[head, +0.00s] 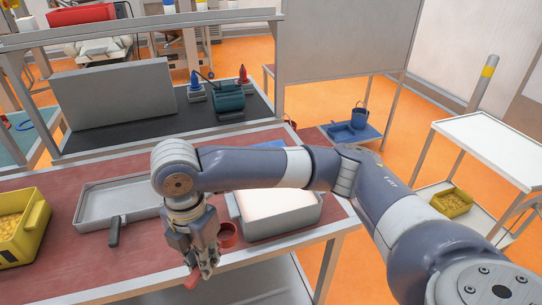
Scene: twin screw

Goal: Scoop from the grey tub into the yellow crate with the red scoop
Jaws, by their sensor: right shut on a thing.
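My right gripper (205,262) is shut on the red scoop (228,238) near the front edge of the red-topped table. The scoop's cup shows to the right of the fingers, and a red end shows below them; the fingers hide the part between. The grey tub (285,229) stands just right of the gripper, with pale contents, partly behind my arm. A yellow crate (38,225) with yellow-orange pieces stands at the table's left end, cut off by the picture edge. My left gripper is not in view.
A shallow grey tray (88,211) with a dark handle (114,231) over its front rim lies between crate and gripper. Behind are a grey panel (117,103) and a teal machine (228,100). A second yellow crate (450,204) sits on the white cart's (490,140) lower shelf.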

